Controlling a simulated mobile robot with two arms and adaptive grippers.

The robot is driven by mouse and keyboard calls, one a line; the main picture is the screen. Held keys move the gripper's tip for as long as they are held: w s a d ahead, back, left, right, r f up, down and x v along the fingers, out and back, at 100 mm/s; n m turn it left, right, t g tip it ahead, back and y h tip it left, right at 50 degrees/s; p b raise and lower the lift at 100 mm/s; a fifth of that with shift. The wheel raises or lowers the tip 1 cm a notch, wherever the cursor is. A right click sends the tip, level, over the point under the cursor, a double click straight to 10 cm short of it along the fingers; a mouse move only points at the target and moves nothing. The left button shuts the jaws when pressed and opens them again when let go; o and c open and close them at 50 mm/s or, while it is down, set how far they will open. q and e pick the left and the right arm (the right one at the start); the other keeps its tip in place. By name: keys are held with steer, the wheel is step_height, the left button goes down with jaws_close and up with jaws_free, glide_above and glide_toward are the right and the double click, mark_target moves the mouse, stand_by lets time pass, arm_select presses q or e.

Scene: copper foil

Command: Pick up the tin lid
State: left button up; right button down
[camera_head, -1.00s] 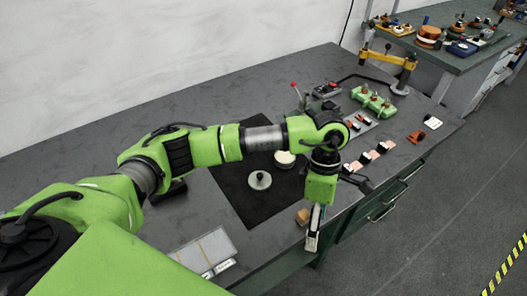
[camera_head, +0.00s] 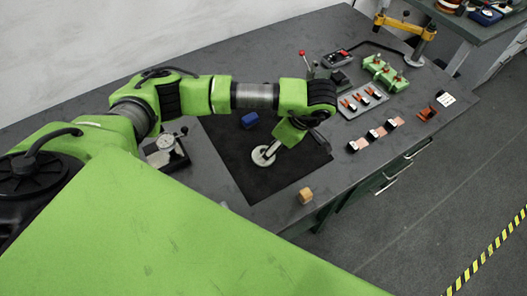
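A round pale metal disc with a raised middle, which looks like the tin lid (camera_head: 260,158), lies on the black mat (camera_head: 237,172) on the bench. My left gripper (camera_head: 270,151) reaches down from the upper right and its tips are over the disc's middle. The knob is hidden behind the tips. I cannot tell whether the fingers are closed on it or touching it. The arm and wrist cover part of the mat behind the disc. My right gripper is not in view.
A blue block (camera_head: 249,120) is on the mat, behind the disc. A wooden block (camera_head: 305,195) sits near the front edge. A dial gauge (camera_head: 166,150) stands at left. A grey tray (camera_head: 361,100), green block (camera_head: 385,73) and small copper-tipped pieces (camera_head: 375,134) are at right.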

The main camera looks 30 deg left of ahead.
mark_target(257, 152)
arm_select(q)
steer(key=shift+s+a+f, duration=0.1)
steer(key=shift+f, duration=0.15)
steer(key=p+x, duration=0.3)
steer(key=x, duration=0.1)
steer(key=shift+s+f, duration=0.1)
steer(key=shift+s, duration=0.25)
steer(key=shift+a+f, duration=0.1)
steer(key=shift+f, duration=0.25)
steer(key=c, duration=1)
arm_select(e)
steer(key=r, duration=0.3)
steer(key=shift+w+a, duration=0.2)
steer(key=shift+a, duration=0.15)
